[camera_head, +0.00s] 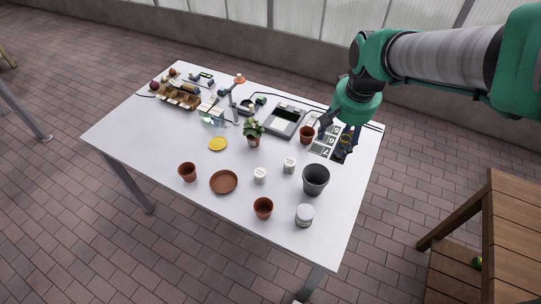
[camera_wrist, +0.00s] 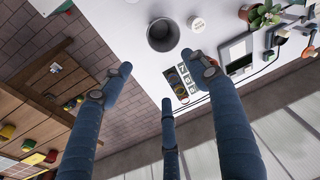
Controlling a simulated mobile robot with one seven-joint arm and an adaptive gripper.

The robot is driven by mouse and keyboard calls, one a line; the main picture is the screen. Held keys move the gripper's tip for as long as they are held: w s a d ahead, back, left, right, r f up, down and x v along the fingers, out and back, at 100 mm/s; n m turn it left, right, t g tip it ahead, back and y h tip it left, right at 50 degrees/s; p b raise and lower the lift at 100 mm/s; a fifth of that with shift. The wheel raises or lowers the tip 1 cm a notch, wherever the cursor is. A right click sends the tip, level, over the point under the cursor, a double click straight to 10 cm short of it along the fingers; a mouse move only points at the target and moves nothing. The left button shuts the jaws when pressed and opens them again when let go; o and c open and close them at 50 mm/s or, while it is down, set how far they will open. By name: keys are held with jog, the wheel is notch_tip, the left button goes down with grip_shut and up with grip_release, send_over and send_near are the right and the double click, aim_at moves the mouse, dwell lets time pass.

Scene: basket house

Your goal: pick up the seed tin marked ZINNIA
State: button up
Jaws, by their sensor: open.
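Several pale tins stand on the white table: two small ones, one near the middle (camera_head: 260,175) and one right of it (camera_head: 289,165), and a larger one (camera_head: 304,215) near the front edge. Their lettering is too small to read, so I cannot tell which is marked ZINNIA. A small white tin (camera_wrist: 197,24) also shows at the top of the wrist view. My gripper (camera_head: 343,138) is over the right end of the table, near a dark card panel. In the wrist view its three blue fingers (camera_wrist: 160,85) are spread, with nothing between them.
A dark grey pot (camera_head: 316,180) stands right of the small tins. Terracotta pots (camera_head: 263,208), a brown saucer (camera_head: 223,181), a yellow disc (camera_head: 218,143) and a potted plant (camera_head: 253,133) stand around. A grey tray (camera_head: 284,121) lies behind. A wooden bench (camera_head: 500,215) is at right.

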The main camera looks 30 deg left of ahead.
jog(key=a+f+g+p, duration=0.1)
jog(key=a+f, duration=0.7)
jog(key=a, duration=0.5)
jog(key=n+h+p, duration=0.1)
jog(key=n, duration=0.1)
send_over(260, 173)
notch_tip(260, 173, down, 10)
jog(key=shift+s+d+r+g, duration=0.1)
jog(key=shift+d+g, duration=0.15)
jog(key=shift+g, duration=0.15)
jog(key=shift+f+b, duration=0.65)
jog(key=shift+f, duration=3.65)
jog(key=shift+a+f+b, duration=0.15)
jog(key=shift+f+b, duration=0.3)
jog(key=shift+f, duration=0.85)
jog(key=shift+a+f+b, duration=0.15)
jog(key=shift+f+b, duration=0.25)
jog(key=shift+f, duration=0.9)
